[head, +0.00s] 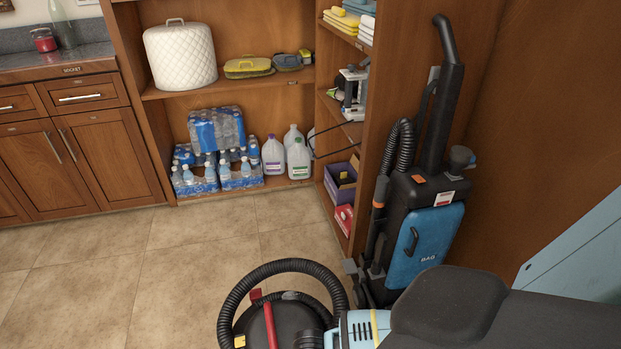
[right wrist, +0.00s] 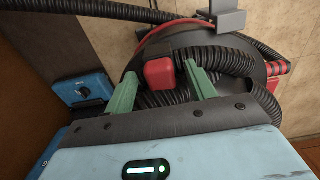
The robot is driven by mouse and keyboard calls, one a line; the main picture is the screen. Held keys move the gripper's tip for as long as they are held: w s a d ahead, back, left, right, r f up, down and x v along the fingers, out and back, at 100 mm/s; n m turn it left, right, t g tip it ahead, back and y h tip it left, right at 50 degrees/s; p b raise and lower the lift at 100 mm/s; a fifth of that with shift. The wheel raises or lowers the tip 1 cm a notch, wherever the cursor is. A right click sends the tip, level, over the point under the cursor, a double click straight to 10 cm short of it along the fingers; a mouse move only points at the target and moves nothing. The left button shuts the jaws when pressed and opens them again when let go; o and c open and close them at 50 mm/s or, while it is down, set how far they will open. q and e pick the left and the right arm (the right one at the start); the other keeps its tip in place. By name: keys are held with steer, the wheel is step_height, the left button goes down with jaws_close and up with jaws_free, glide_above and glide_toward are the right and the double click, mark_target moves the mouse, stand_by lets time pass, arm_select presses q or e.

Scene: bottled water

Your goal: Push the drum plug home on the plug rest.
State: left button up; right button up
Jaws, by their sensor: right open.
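A red block, which looks like the drum plug (right wrist: 160,73), sits on the black drum vacuum (right wrist: 235,42) in the right wrist view. A small red piece (head: 256,295) at the drum's rim in the head view may be the same plug. My right gripper (right wrist: 161,72) is open, its two green fingers spread on either side of the red block. I cannot tell whether they touch it. In the head view its fingers cannot be made out. The plug rest cannot be made out clearly, nor how deep the plug sits. My left gripper is in neither view.
A ribbed black hose (head: 285,266) loops around the drum. A blue upright vacuum (head: 425,245) stands against the wooden cabinet beside my right arm. Water bottles (head: 215,160) and jugs (head: 298,160) fill the lower shelf. The tiled floor (head: 180,270) at left is clear.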

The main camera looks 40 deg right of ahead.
steer(key=shift+r, duration=0.2)
step_height(320, 180, up, 6)
steer(key=shift+r+p, duration=0.2)
steer(key=shift+p, duration=0.55)
steer(key=shift+r, duration=0.5)
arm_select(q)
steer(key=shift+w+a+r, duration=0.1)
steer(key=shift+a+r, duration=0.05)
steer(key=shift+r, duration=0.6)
arm_select(e)
steer(key=shift+r, duration=0.1)
arm_select(q)
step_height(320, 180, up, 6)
steer(key=p, duration=0.7)
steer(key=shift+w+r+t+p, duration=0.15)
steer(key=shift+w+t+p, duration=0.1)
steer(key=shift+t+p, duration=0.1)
arm_select(e)
step_height(320, 180, up, 10)
